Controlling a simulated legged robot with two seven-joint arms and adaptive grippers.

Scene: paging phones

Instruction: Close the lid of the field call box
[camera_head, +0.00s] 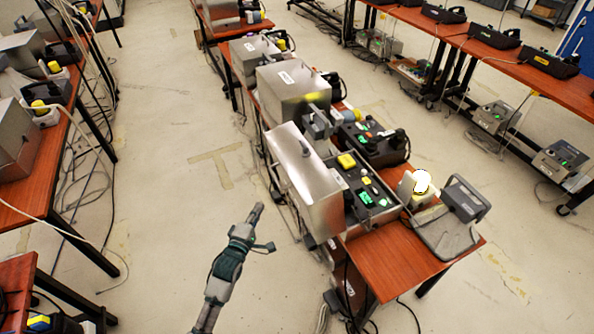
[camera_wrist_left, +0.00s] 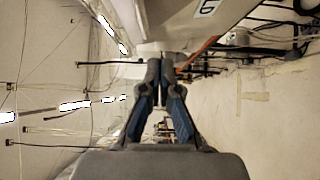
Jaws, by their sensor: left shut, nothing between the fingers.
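The field call box (camera_head: 370,208) stands on the near part of the middle wooden table, with a dark panel, yellow parts and green displays. Its silver metal lid (camera_head: 304,180) is open and upright on the left side of the box. My left gripper (camera_head: 257,210) is left of the lid, apart from it, over the floor side of the table; it is shut and empty. In the left wrist view its fingers (camera_wrist_left: 166,62) are together with nothing between them. A pale panel (camera_wrist_left: 205,20) lies beyond them; I cannot tell whether it is the lid. My right gripper is not in view.
A white and yellow device (camera_head: 419,186) and a grey case with a raised lid (camera_head: 448,228) stand right of the box. Another open box (camera_head: 292,90) is behind it. The table's front corner (camera_head: 385,272) is bare. Cables hang along the table's left edge.

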